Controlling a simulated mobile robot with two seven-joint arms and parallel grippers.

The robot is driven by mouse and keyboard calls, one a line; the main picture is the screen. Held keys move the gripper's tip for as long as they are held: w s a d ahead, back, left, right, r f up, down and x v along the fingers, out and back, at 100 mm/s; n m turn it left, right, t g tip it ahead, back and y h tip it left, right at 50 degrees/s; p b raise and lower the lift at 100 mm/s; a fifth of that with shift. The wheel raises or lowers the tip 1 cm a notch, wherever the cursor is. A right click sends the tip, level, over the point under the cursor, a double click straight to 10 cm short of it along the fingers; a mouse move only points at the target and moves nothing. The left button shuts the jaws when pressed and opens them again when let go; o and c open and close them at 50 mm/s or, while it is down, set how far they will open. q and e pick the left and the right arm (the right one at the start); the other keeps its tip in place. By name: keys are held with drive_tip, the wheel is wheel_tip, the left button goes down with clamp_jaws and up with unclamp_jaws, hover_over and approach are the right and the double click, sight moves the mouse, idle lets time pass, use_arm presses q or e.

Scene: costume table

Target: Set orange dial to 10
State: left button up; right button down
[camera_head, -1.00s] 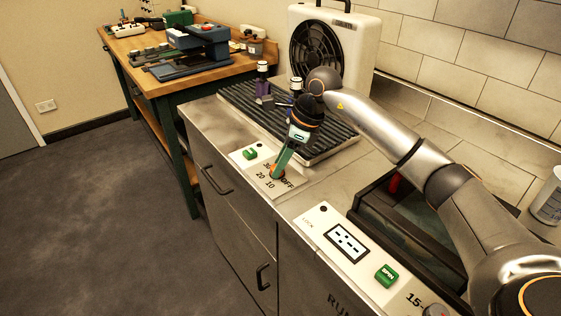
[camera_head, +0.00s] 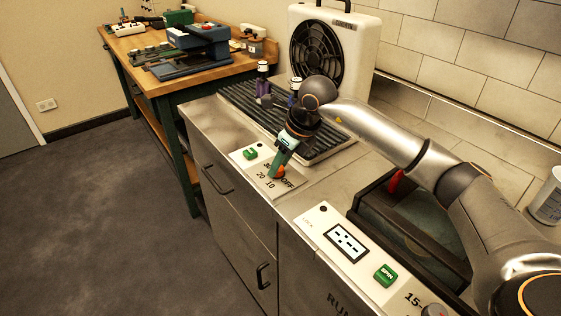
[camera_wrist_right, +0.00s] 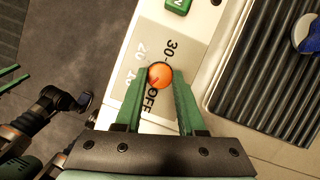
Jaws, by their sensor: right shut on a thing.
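The orange dial (camera_wrist_right: 160,75) sits on a pale panel (camera_wrist_right: 165,35) marked OFF, 10, 20 and 30. In the head view the orange dial (camera_head: 279,172) is partly hidden by my right gripper (camera_head: 277,170). My right gripper (camera_wrist_right: 160,80) has its green fingers on either side of the dial and is shut on it. A small dark red mark shows on the dial's face, near its lower left in the wrist view. I cannot read for certain which number it points to. My left gripper is not in the head view.
A green button (camera_head: 250,153) is on the same panel. A ribbed black rack (camera_head: 240,98) with small purple-based items lies behind, before a fan (camera_head: 327,60). A front panel with a display (camera_head: 347,244) and green SPIN button (camera_head: 386,274) is nearer.

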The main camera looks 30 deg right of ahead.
drive_tip(key=m, duration=0.1)
drive_tip(key=m+h, duration=0.1)
drive_tip(key=m, duration=0.3)
drive_tip(key=shift+a+t+h+b, duration=0.25)
drive_tip(key=shift+t+h+b, duration=0.05)
drive_tip(key=shift+h, duration=0.1)
drive_tip(key=shift+r+m+h, duration=0.1)
drive_tip(key=shift+m+h, duration=0.2)
drive_tip(key=shift+m, duration=0.4)
drive_tip(key=c, duration=0.8)
unclamp_jaws()
drive_tip(key=shift+o, duration=1.4)
drive_tip(key=v, duration=1.2)
drive_tip(key=shift+r, duration=0.25)
